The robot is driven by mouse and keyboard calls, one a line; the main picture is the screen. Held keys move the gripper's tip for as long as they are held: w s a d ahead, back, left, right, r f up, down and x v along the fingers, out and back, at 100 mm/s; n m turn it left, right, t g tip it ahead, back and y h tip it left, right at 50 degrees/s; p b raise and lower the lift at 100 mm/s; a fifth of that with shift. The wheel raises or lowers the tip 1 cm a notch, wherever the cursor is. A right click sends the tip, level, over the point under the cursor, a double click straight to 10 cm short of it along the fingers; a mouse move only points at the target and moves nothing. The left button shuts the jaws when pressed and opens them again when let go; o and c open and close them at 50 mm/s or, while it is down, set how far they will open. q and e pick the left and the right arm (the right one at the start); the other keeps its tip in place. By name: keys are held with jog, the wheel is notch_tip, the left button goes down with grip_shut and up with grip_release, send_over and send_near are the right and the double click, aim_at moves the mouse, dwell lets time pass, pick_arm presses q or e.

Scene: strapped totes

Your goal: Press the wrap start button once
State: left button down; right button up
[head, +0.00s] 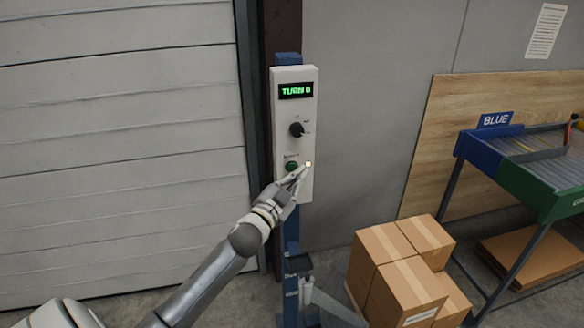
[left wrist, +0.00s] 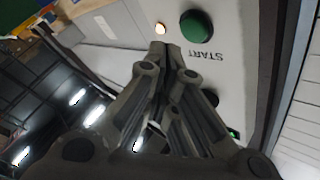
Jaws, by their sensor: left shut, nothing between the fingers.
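A white control box (head: 307,187) is mounted on a blue post. Its display (head: 296,90) reads "TURN 0" in green. Below it is a black rotary knob (head: 296,129), then the green start button (head: 291,166), with a small lit lamp (head: 308,164) to its right. In the left wrist view the green start button (left wrist: 197,26) is labelled START and the lamp (left wrist: 160,28) glows. My left gripper (head: 300,172) is shut and empty, its tips just below the lamp and button. The wrist view shows the fingertips (left wrist: 166,46) beside the button; contact with the panel is unclear. My right gripper is not in view.
Stacked cardboard boxes (head: 401,275) stand on the floor right of the post. A roller table (head: 523,165) with a BLUE sign (head: 495,119) is at the right. A ribbed grey door (head: 120,150) fills the left.

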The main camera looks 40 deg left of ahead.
pick_arm(q)
jog(key=s+d, duration=0.2)
jog(key=d, duration=0.1)
jog(key=shift+s+p, duration=0.3)
jog(key=shift+p, duration=0.1)
dwell(0.5)
